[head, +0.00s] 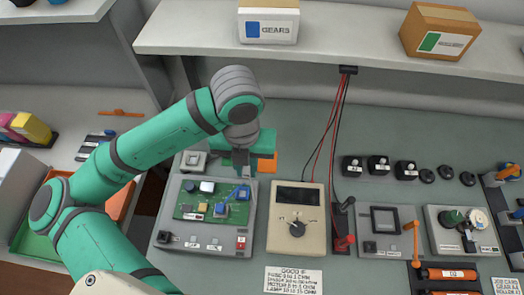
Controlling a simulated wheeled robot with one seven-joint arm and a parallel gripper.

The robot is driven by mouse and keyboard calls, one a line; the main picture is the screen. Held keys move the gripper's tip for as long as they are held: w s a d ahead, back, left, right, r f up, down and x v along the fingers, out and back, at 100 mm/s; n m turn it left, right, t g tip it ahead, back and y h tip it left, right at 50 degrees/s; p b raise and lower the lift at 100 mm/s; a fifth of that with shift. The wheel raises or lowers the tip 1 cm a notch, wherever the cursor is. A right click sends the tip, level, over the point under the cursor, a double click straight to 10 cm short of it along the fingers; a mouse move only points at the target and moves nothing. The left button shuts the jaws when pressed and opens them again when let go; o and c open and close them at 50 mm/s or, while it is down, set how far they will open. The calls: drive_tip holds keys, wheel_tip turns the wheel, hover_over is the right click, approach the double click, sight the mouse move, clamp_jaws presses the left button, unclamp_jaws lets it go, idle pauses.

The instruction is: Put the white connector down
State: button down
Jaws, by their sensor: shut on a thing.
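My gripper (241,172) is above the back right part of a grey test fixture, pointing down. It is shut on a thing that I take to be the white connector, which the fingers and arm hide. The fixture (180,215) holds a green circuit board (186,210). A small white part (207,187) and blue parts sit on the board, and a thin blue line runs near its right side below my gripper. I cannot tell whether the held thing touches anything.
A beige meter (297,238) with a dial stands just right of the fixture. A small grey block (193,161) and an orange piece (266,163) lie behind it. Red and black cables (336,130) hang from the shelf (190,38). Grey bench is clear behind the meter.

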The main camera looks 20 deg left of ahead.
drive_tip(key=w+f, duration=0.2)
drive_tip(key=w, duration=0.1)
drive_tip(key=w+f, duration=0.3)
drive_tip(key=w, duration=0.1)
drive_tip(key=w+f, duration=0.3)
drive_tip(key=w, duration=0.1)
drive_tip(key=shift+w+d+f, duration=0.1)
drive_tip(key=shift+d+f, duration=0.05)
drive_tip(key=shift+f, duration=0.1)
drive_tip(key=shift+w+f, duration=0.35)
drive_tip(key=shift+f, duration=1.55)
drive_tip(key=c, duration=1.6)
unclamp_jaws()
drive_tip(key=shift+f, duration=0.15)
drive_tip(key=shift+c, duration=0.2)
